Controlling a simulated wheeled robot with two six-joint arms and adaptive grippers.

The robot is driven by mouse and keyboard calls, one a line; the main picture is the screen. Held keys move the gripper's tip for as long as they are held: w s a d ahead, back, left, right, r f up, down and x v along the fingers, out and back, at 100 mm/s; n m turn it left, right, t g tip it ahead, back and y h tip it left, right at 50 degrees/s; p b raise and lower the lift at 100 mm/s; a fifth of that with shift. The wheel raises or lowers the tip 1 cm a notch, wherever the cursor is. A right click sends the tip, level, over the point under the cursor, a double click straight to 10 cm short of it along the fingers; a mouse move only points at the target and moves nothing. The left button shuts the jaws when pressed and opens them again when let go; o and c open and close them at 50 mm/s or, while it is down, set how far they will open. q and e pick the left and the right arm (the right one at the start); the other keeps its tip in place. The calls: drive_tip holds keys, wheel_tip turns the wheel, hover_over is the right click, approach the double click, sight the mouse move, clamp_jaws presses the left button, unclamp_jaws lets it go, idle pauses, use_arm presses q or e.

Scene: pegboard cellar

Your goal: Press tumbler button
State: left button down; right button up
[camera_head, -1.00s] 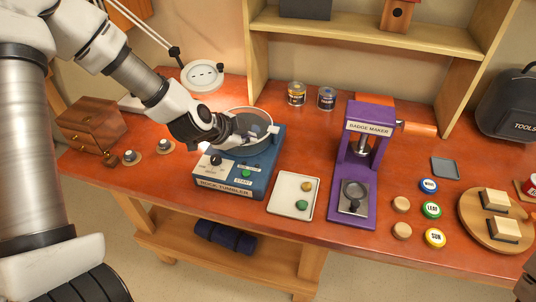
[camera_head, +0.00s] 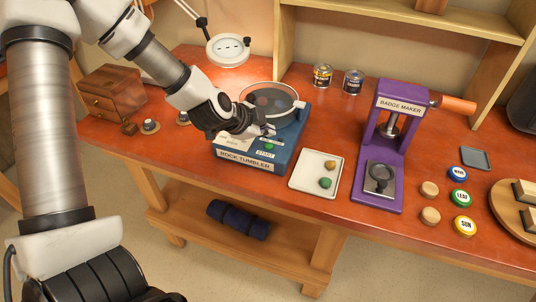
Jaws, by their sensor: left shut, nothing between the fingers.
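The rock tumbler (camera_head: 245,160) is a blue box on the orange-brown bench, with a front label and a round, clear-topped drum (camera_head: 268,97) at its back. Its green button (camera_head: 269,146) shows above a small START label on the sloped panel. My left gripper (camera_head: 266,131) is shut and empty, its fingertips just above and behind the button in the picture. I cannot tell whether they touch the panel. My right gripper is not in view.
A white tray (camera_head: 302,182) with two stones lies close to the tumbler's right. The purple badge maker (camera_head: 387,165) stands further right. A wooden drawer box (camera_head: 112,92) and small round pieces are at left. A magnifier lamp (camera_head: 228,49) and two cans (camera_head: 353,81) stand behind.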

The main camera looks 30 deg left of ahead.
sight(269, 146)
use_arm(q)
drive_tip(key=shift+w+f+b, duration=0.15)
drive_tip(key=shift+f+b, duration=0.05)
drive_tip(key=shift+f, duration=0.35)
drive_tip(key=shift+w+f+b, duration=0.15)
drive_tip(key=shift+f, duration=0.4)
drive_tip(key=shift+s+r, duration=0.15)
drive_tip(key=shift+s, duration=0.05)
drive_tip(key=shift+w, duration=0.1)
drive_tip(key=shift+f, duration=0.5)
